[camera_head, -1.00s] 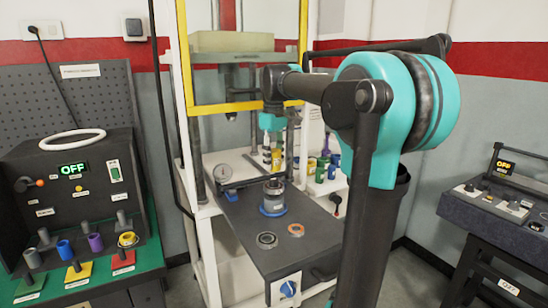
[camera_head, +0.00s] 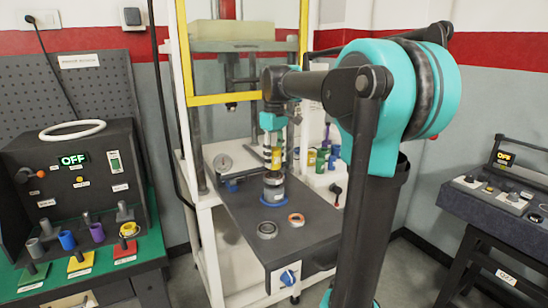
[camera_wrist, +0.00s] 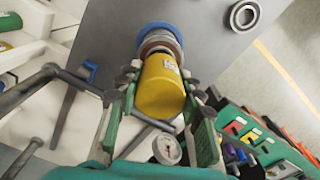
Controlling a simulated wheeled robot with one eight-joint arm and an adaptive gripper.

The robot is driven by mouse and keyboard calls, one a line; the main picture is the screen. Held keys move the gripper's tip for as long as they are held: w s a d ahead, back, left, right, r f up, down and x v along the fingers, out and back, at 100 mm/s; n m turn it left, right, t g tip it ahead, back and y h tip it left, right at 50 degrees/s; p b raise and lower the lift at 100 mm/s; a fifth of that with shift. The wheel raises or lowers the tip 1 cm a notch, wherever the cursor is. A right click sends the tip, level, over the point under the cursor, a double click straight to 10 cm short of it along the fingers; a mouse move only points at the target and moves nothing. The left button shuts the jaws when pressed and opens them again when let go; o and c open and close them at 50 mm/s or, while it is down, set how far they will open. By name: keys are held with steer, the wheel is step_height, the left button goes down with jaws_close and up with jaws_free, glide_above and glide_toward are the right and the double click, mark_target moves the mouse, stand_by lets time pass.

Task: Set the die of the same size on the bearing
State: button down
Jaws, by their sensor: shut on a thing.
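My gripper (camera_head: 272,163) is shut on a yellow cylindrical die (camera_wrist: 160,85), which shows between the two fingers in the wrist view. The die also shows between the fingers in the head view (camera_head: 277,157). The bearing (camera_head: 273,185) stands on a blue ring-shaped base on the dark press table (camera_head: 230,207), right under the gripper. In the wrist view the bearing (camera_wrist: 160,42) and its blue base (camera_wrist: 158,27) lie just beyond the die's far end and roughly in line with it. The die partly hides the bearing. I cannot tell whether they touch.
Coloured dies (camera_head: 321,160) stand on a white shelf to the right.

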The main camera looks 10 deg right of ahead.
steer(key=shift+f, duration=1.2)
steer(key=shift+f, duration=0.25)
steer(key=c, duration=1.3)
jaws_free()
steer(key=shift+o, duration=0.6)
steer(key=o, duration=0.4)
steer(key=shift+o, duration=0.2)
steer(key=shift+r, duration=0.15)
steer(key=shift+r, duration=4.55)
